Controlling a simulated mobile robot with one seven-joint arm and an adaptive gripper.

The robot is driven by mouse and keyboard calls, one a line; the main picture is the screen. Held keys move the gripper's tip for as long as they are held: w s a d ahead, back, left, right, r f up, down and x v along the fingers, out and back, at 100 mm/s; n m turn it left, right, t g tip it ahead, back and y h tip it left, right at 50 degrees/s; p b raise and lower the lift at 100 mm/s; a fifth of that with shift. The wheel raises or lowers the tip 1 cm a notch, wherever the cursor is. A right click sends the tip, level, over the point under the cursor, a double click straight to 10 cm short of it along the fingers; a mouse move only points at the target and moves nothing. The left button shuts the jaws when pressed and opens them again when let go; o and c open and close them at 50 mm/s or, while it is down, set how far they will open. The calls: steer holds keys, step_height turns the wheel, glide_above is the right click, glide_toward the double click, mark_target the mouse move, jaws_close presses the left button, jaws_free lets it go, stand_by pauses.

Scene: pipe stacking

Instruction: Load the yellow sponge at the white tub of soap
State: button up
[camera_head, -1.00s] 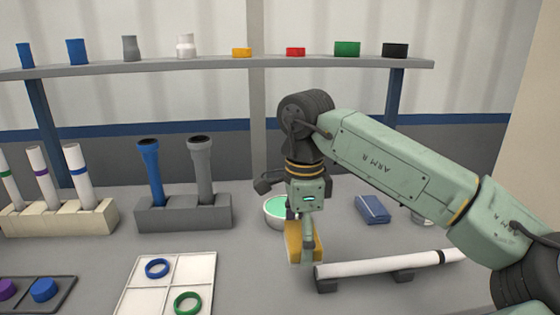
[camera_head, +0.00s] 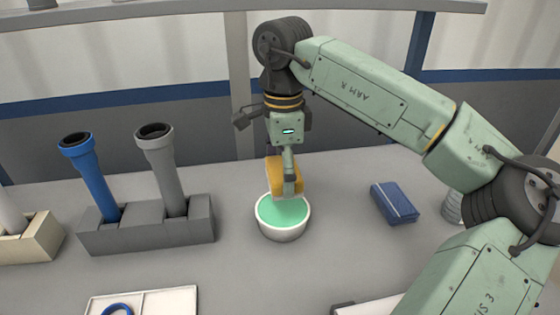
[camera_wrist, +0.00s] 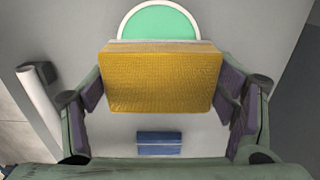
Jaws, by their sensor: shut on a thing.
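The yellow sponge (camera_head: 273,175) is held in my gripper (camera_head: 287,178), just over the back part of the white tub of soap (camera_head: 283,233). The tub is round and filled with green soap. In the head view the sponge's lower end overlaps the green surface; I cannot tell whether it touches. In the wrist view the sponge (camera_wrist: 160,80) sits between both fingers and hides about half of the tub (camera_wrist: 120,27).
A blue folded cloth or pack (camera_head: 394,203) lies to the right of the tub. A grey holder (camera_head: 150,238) with a blue pipe (camera_head: 92,180) and a grey pipe (camera_head: 165,175) stands to the left. A white tray (camera_head: 160,302) is at the front. The table around the tub is clear.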

mark_target(282, 209)
steer(key=shift+s+f+b, duration=0.15)
steer(key=shift+f+b, duration=0.2)
steer(key=shift+f, duration=0.2)
steer(key=shift+f+b, duration=1.75)
steer(key=shift+f, duration=0.65)
steer(key=shift+f+b, duration=0.4)
steer(key=shift+f, duration=0.15)
steer(key=shift+r+p, duration=2.65)
steer(key=shift+r, duration=0.9)
